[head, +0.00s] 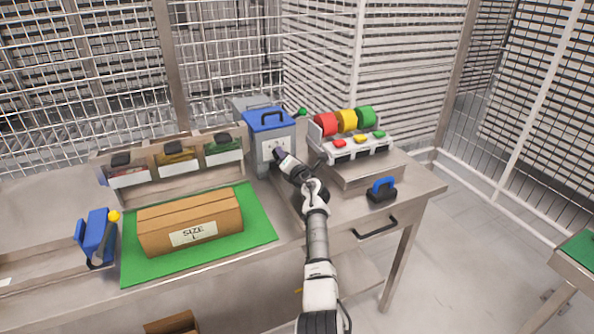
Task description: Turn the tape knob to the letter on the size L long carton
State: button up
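The long carton (165,218) is brown and lies on a green mat (262,228), with a white label (193,234) on its front reading "SIZE L". A grey machine with a blue top (268,122) stands at the back of the table and has a pale front panel (267,146) with small dark marks. My gripper (277,154) is at this panel, with its dark fingers pointing at it. The gripper hides the middle of the panel, so I cannot see the knob, its setting or whether the fingers touch it. I cannot tell whether the gripper is open or shut.
A rack with red, yellow and green rolls (347,121) stands right of the machine. A blue-handled black tool (382,190) lies at the table's right. A blue device with a yellow-tipped lever (97,237) stands left of the carton. Several bins (175,165) line the back.

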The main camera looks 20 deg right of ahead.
jog(key=s, duration=1.2)
jog(key=shift+s+d+b, duration=0.1)
jog(key=shift+d+b, duration=0.05)
jog(key=shift+b, duration=0.25)
